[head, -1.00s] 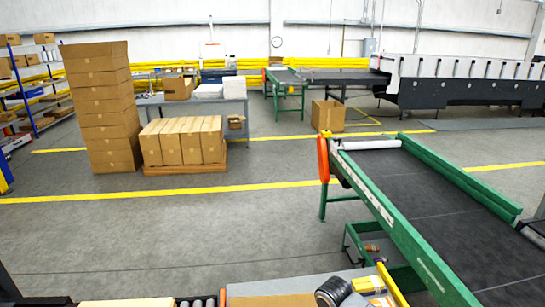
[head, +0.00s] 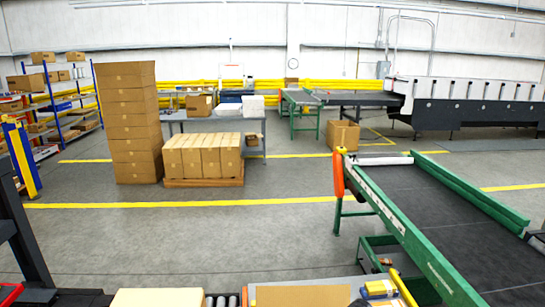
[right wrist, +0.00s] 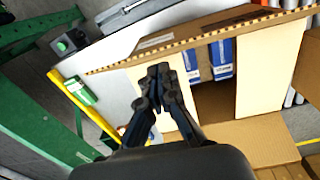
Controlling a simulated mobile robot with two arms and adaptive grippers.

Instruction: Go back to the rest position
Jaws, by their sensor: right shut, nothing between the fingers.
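My right gripper (right wrist: 160,75) shows in the right wrist view with its black fingers together and nothing between them. It is above an open cardboard box (right wrist: 262,75), which has blue and white packs (right wrist: 221,58) inside. I cannot tell whether the fingers touch the box. In the head view neither gripper can be made out. My left gripper is in no view.
A green-framed conveyor (head: 415,235) stands at the right. A tall stack of cartons (head: 132,120) and a pallet of cartons (head: 203,155) stand at the left, before a grey table (head: 180,118). Open grey floor (head: 200,240) lies in front.

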